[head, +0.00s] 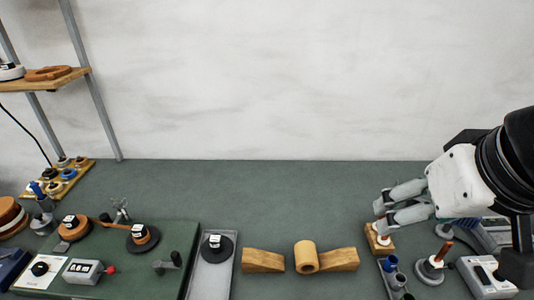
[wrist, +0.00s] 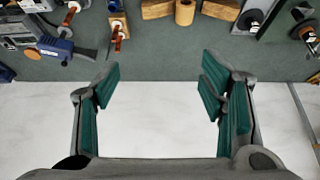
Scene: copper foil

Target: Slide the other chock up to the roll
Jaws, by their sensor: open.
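The other chock (head: 262,260) lies to the left with a small gap to the roll. In the wrist view the roll (wrist: 185,12) is at the top edge, with the near-touching chock (wrist: 157,9) left of it and the spaced chock (wrist: 221,9) right of it, all partly cut off. My gripper (head: 379,216) is open and empty, above the bench to the right of the roll and chocks.
A small wooden stand (head: 379,241) is just below my gripper. Grey cups (head: 392,272) and a copper-rod stand (head: 431,270) are right of the chocks. A grey tray (head: 212,275) with a black disc (head: 216,248) lies left of the left chock. The bench behind the roll is clear.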

